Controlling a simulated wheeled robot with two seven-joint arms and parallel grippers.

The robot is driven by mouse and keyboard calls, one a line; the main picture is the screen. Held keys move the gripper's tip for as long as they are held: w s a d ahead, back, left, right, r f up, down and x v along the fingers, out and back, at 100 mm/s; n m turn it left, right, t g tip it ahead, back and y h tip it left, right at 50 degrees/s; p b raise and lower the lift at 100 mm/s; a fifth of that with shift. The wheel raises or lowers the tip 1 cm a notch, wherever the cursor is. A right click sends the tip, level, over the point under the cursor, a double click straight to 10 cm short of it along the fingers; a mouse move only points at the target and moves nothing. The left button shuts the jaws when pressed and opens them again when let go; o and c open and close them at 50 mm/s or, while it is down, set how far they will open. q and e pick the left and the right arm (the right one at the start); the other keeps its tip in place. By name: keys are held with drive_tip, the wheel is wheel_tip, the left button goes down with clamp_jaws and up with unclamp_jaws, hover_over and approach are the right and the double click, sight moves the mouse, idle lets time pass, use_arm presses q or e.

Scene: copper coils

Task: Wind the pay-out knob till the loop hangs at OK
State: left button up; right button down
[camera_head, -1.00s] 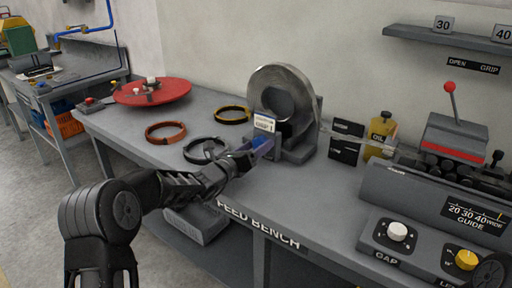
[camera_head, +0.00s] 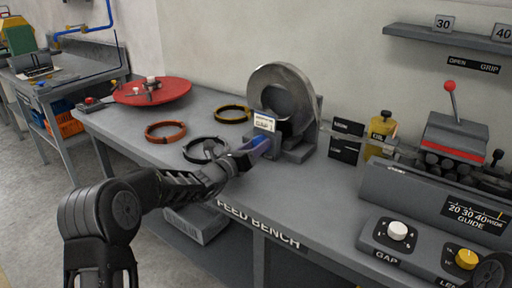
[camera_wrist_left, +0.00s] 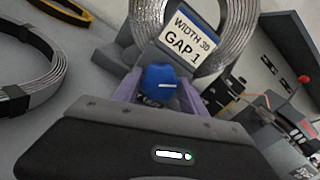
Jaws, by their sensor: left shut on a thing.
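A card (camera_wrist_left: 187,37) above the knob reads WIDTH 30, GAP 1. The strip's hanging loop and an OK mark cannot be made out. My right gripper is not in view.
A red turntable (camera_head: 152,91) stands further back.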

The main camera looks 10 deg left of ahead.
use_arm(q)
drive_tip(key=m+b, duration=0.3)
drive_tip(key=b, duration=0.2)
drive_tip(key=m+b, duration=0.2)
drive_tip(key=b, duration=0.2)
drive_tip(key=m+b, duration=0.3)
drive_tip(key=b, duration=0.2)
drive_tip(key=shift+s+d+f+m+b, duration=0.1)
drive_tip(key=shift+d+f+m+b, duration=0.05)
drive_tip(key=shift+f+m+b, duration=0.15)
drive_tip(key=shift+r+m+b, duration=0.25)
drive_tip(key=shift+m+b, duration=0.85)
drive_tip(key=o, duration=1.4)
drive_tip(key=b+v, duration=0.1)
drive_tip(key=v, duration=0.6)
drive_tip(key=shift+s, duration=0.4)
